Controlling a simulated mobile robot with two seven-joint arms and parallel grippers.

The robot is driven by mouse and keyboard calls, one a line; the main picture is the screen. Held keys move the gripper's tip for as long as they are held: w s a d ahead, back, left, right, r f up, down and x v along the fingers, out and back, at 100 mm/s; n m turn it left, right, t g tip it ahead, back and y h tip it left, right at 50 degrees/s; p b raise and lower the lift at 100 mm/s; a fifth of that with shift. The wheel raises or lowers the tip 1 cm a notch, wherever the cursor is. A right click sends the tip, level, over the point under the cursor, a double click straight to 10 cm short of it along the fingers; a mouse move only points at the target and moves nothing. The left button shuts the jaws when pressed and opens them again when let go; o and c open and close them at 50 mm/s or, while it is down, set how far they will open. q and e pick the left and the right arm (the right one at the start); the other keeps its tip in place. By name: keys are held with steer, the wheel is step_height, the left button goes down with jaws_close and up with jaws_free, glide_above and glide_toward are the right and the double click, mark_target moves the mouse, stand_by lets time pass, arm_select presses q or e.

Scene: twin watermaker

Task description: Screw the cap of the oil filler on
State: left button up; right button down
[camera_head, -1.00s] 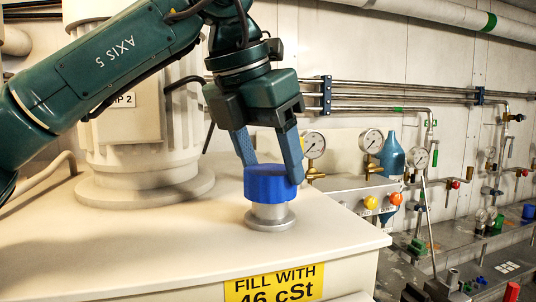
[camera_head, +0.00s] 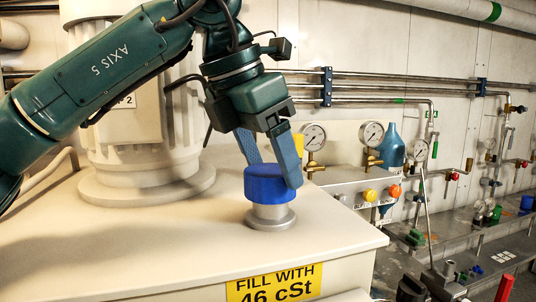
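The blue oil filler cap (camera_head: 266,184) sits upright on the grey metal filler neck (camera_head: 270,217) on top of the cream tank (camera_head: 130,240). My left gripper (camera_head: 270,170) comes down from above, with its two blue fingers on either side of the cap. One finger passes in front of the cap's right side, and the other reaches down behind its left part. Whether the fingers press on the cap is not clear. The cap hides the top of the neck and any thread. My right gripper is not in view.
A cream motor housing (camera_head: 145,150) stands on the tank behind my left arm. A panel with gauges (camera_head: 313,137) and yellow and orange knobs (camera_head: 370,195) is behind the tank to the right. The tank top around the neck is clear.

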arm_select(q)
steer(key=o, duration=0.3)
steer(key=v, duration=1.3)
steer(key=shift+p, duration=0.3)
